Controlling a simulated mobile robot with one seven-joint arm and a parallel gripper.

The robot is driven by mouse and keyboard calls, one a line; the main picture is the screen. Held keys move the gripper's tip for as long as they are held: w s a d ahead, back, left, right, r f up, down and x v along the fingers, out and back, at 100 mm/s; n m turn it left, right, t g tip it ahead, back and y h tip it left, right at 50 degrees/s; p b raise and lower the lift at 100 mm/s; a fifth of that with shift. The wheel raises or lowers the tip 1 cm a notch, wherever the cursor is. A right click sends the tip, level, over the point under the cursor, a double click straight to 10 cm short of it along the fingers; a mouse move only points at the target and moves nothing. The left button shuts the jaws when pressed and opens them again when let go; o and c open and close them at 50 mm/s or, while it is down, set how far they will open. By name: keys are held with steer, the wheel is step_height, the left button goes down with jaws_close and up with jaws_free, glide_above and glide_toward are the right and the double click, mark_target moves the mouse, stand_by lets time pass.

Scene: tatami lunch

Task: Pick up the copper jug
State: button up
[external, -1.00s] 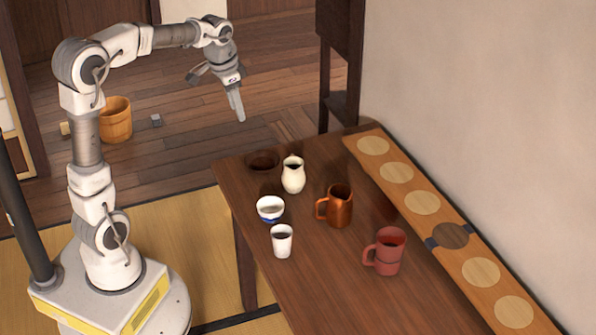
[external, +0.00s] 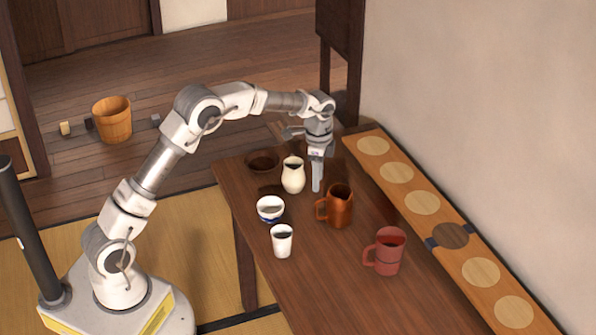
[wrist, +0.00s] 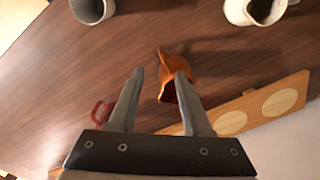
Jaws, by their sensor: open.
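The copper jug (external: 340,207) stands upright on the dark wooden table (external: 310,270), its handle toward the left in the external view. My gripper (external: 317,188) points down over the table, just behind and to the left of the jug's rim in that view. In the wrist view my open gripper (wrist: 158,75) has its two fingers apart, and the copper jug (wrist: 178,72) shows beyond and partly behind the right finger. Nothing is held between the fingers. The jug's lower part is partly hidden by that finger in the wrist view.
A cream pitcher (external: 293,178) stands close left of my gripper. A blue-and-white bowl (external: 270,207), white cup (external: 282,243), dark bowl (external: 262,161) and red mug (external: 388,254) stand around. A wooden board (external: 398,173) with round pads lies along the wall.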

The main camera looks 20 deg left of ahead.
steer(key=b, duration=0.1)
glide_toward(316, 216)
step_height(316, 216, down, 5)
steer(key=shift+w+f, duration=0.15)
steer(key=shift+w, duration=0.05)
steer(key=shift+w+a+f+b, duration=0.1)
steer(key=shift+f+b, duration=0.3)
steer(key=shift+f, duration=0.95)
steer(key=shift+w+f+b, duration=0.1)
steer(key=shift+f+b, duration=0.25)
steer(key=shift+f, duration=1.05)
jaws_close()
